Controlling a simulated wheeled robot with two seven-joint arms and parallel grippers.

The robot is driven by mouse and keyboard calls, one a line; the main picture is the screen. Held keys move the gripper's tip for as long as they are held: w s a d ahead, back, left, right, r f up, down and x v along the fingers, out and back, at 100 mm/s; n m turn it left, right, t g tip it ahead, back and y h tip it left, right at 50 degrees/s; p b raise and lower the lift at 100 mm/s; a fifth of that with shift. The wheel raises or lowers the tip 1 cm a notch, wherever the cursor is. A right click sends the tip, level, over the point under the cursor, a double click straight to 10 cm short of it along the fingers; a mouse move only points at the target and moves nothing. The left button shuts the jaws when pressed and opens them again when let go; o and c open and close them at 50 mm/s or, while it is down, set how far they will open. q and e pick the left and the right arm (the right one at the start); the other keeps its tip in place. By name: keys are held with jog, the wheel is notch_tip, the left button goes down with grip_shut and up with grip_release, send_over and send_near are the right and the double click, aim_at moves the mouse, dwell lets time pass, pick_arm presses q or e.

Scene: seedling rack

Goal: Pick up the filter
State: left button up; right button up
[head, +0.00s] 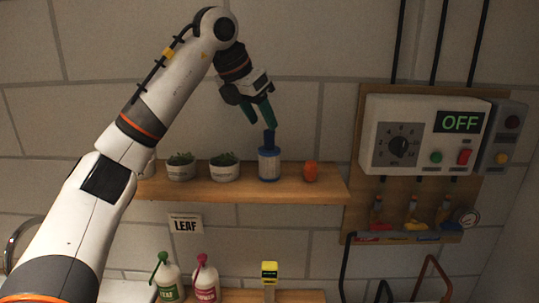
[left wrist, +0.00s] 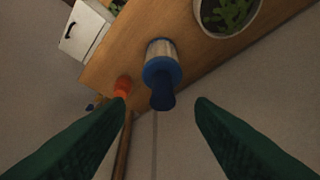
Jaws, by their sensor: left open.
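The filter (head: 269,164) is a white cylinder with blue ends and a blue stem on top. It stands upright on the upper wooden shelf (head: 240,188), between a seedling pot and a small orange object. My left gripper (head: 260,117) has green fingers, is open and empty, and hangs just above the filter's stem. In the left wrist view the filter (left wrist: 161,73) appears beyond the fingertips, roughly midway between the two open fingers (left wrist: 160,103). No contact shows. My right gripper is not in view.
Two seedling pots (head: 225,167) stand left of the filter, and the orange object (head: 311,171) stands close on its right. A control box (head: 420,135) reading OFF is on the right wall. Bottles (head: 205,280) and a yellow-topped item (head: 269,271) are below.

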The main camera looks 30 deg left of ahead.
aim_at(267, 131)
pick_arm(q)
jog(key=shift+w+f, duration=0.25)
jog(key=shift+f, duration=0.1)
jog(key=shift+w+f, duration=0.3)
jog(key=p+x, duration=0.3)
jog(key=x, duration=0.1)
jog(key=shift+s, duration=0.15)
jog(key=shift+f, duration=0.3)
jog(key=shift+w+f, duration=0.15)
jog(key=shift+w, duration=0.05)
jog(key=c, duration=1)
grip_shut()
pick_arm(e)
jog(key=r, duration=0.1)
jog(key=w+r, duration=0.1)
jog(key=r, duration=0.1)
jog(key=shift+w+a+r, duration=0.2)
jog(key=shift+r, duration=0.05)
